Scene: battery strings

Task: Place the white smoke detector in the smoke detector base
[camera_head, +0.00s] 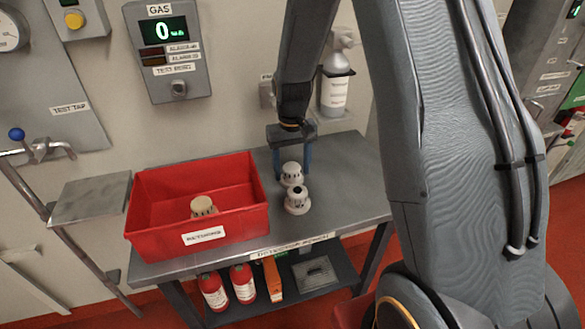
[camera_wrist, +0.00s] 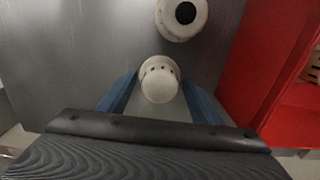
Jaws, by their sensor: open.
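Two white round units stand upright on the grey metal table. The rear one, a white smoke detector with a domed top and dark slots (camera_head: 292,173), also shows in the wrist view (camera_wrist: 159,83). The front white unit (camera_head: 297,201) has a dark round centre on top, clear in the wrist view (camera_wrist: 183,14). I cannot tell for sure which part is the smoke detector base. My gripper (camera_head: 291,171) points down with its blue fingers open, one on each side of the rear detector. In the wrist view, gaps show between the fingers (camera_wrist: 158,80) and it.
A red bin (camera_head: 155,184) with a cream unit (camera_head: 202,206) inside stands left of the detectors on the grey table (camera_head: 335,205). A spray bottle (camera_head: 336,85) hangs on the wall behind. Red cylinders (camera_head: 213,291) stand on the lower shelf. Table space right of the detectors is clear.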

